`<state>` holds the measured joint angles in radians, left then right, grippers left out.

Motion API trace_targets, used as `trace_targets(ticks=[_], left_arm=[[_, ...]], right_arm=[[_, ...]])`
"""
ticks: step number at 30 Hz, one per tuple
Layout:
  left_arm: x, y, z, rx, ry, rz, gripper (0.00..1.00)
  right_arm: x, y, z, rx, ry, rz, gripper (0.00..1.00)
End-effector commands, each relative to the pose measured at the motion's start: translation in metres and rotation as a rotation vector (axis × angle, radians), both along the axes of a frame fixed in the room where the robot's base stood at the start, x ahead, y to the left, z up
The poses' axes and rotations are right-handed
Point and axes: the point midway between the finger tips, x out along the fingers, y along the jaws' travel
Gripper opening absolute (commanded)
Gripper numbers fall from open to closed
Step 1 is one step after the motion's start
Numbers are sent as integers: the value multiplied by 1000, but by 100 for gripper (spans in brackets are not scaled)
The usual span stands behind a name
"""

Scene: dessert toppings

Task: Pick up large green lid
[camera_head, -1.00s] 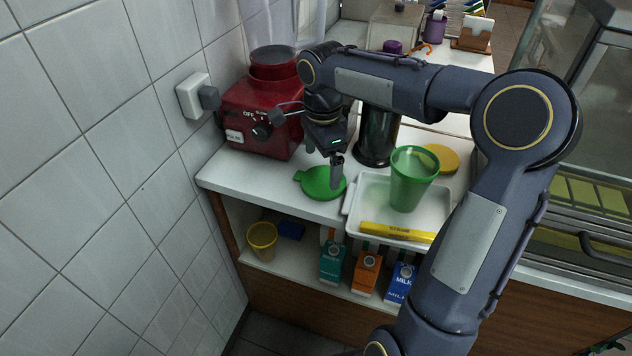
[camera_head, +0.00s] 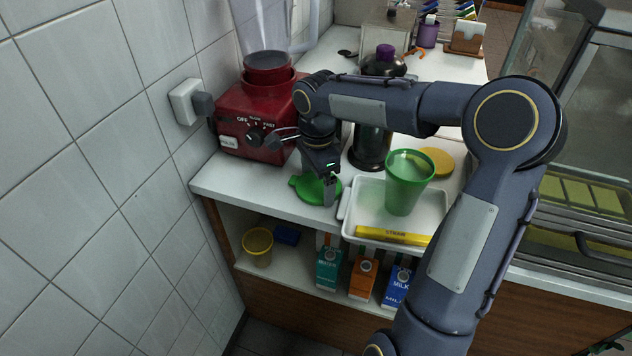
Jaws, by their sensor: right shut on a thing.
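The large green lid (camera_head: 309,187) lies at the left of the white counter, in front of the red blender base. It is round, with a small tab on its left side. My right gripper (camera_head: 330,198) points down over the lid's right part and is shut on it. The fingers hide part of the lid's right edge. The lid appears flat, at or very near the counter surface; I cannot tell if there is a gap. My left gripper is not in view.
A yellow lid (camera_head: 437,160) lies behind the tray. Cartons (camera_head: 362,279) and a yellow cup (camera_head: 258,246) sit on the shelf below.

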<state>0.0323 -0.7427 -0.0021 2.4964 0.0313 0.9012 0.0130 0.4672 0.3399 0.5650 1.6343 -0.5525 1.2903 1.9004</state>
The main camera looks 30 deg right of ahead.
Motion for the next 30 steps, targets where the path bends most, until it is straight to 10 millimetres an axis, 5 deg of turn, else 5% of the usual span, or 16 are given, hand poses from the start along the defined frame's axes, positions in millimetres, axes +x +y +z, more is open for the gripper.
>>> trace_targets(ticks=[11,20,30], left_arm=[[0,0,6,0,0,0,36],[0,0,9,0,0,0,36],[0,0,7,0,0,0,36]], right_arm=[[1,1,34,0,-4,1,69],[-51,23,97,-3,-7,3,69],[-115,51,124,-1,-1,2,69]])
